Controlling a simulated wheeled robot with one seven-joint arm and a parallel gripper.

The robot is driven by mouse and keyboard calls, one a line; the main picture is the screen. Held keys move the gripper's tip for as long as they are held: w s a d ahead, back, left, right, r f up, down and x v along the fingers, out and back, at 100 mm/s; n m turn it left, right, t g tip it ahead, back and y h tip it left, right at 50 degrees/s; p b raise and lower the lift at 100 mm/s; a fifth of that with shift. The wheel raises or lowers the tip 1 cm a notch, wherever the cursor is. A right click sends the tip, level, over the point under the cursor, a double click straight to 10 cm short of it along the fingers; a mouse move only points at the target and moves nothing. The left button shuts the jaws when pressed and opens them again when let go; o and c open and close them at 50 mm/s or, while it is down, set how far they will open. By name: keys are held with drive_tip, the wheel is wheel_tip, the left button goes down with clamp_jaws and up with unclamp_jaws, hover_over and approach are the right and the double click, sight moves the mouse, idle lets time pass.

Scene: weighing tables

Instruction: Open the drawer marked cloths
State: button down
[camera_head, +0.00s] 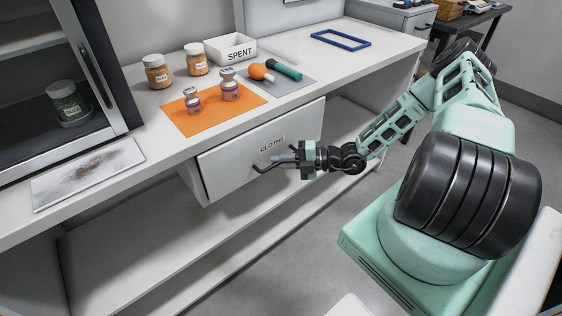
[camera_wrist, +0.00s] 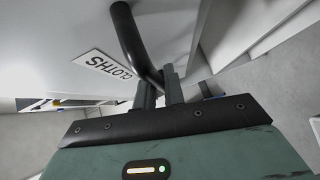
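The white drawer front marked CLOTHS (camera_head: 235,165) is under the worktop and stands a little out from it, with part of its left side showing. Its dark bar handle (camera_head: 262,169) is below the label. My gripper (camera_head: 283,160) is at the handle, in front of the drawer. In the wrist view, the curved black handle (camera_wrist: 130,35) runs down between the two fingers of my gripper (camera_wrist: 160,90), which look closed around it. The CLOTHS label (camera_wrist: 104,68) shows beside the handle there. The drawer's inside is hidden.
A lower shelf (camera_head: 130,235) runs beneath the drawer. A dark-framed cabinet (camera_head: 100,65) stands left. Floor (camera_head: 285,225) is clear before the drawer.

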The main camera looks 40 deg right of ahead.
drive_tip(key=s+d+p, duration=0.1)
drive_tip(key=s+p, duration=0.3)
drive_tip(key=s, duration=2.7)
drive_tip(key=shift+p, duration=0.35)
drive_tip(key=c, duration=1.5)
unclamp_jaws()
drive_tip(key=b+v, duration=0.2)
drive_tip(key=v, duration=1.5)
drive_tip(key=shift+s+d+b, duration=0.2)
drive_tip(key=shift+s+b, duration=0.05)
drive_tip(key=shift+b, duration=0.1)
drive_tip(key=shift+r, duration=0.15)
